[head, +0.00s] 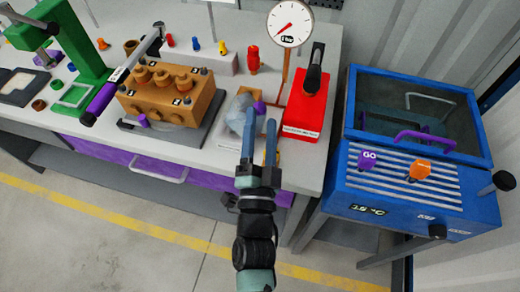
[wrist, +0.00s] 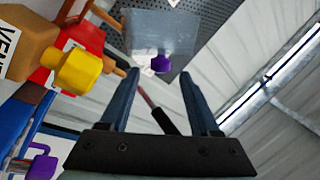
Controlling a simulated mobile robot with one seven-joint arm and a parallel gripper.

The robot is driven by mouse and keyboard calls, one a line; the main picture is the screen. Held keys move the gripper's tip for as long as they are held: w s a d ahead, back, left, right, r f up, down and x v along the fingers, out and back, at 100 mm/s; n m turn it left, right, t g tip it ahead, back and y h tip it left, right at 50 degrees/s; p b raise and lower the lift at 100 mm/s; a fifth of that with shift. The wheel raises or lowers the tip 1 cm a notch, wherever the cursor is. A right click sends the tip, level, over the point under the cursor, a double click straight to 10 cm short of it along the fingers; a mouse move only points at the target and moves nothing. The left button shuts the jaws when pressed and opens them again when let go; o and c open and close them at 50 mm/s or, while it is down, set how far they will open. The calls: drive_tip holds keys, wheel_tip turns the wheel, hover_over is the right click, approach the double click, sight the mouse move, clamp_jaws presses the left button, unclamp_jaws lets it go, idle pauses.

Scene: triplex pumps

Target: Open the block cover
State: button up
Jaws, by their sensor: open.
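A translucent grey cover (head: 239,113) with a small purple knob (head: 259,107) stands on the bench, left of my gripper's tips. I take it to be the block cover; it looks closed. In the wrist view the cover (wrist: 160,35) is straight ahead, and its purple knob (wrist: 161,63) shows between my fingertips. My gripper (head: 260,117) is open, with its two blue fingers on either side of the knob in the picture. In the wrist view my gripper (wrist: 158,74) holds nothing. I cannot tell whether a finger touches the knob.
A brown pump block (head: 170,95) stands to the left. A red base with a black lever (head: 305,95) and a round gauge (head: 289,24) stand close at the right. A yellow knob (wrist: 79,69) is near my left finger in the wrist view. A blue cabinet (head: 410,185) stands farther right.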

drive_tip(key=shift+b+v, duration=0.35)
drive_tip(key=shift+v, duration=2.45)
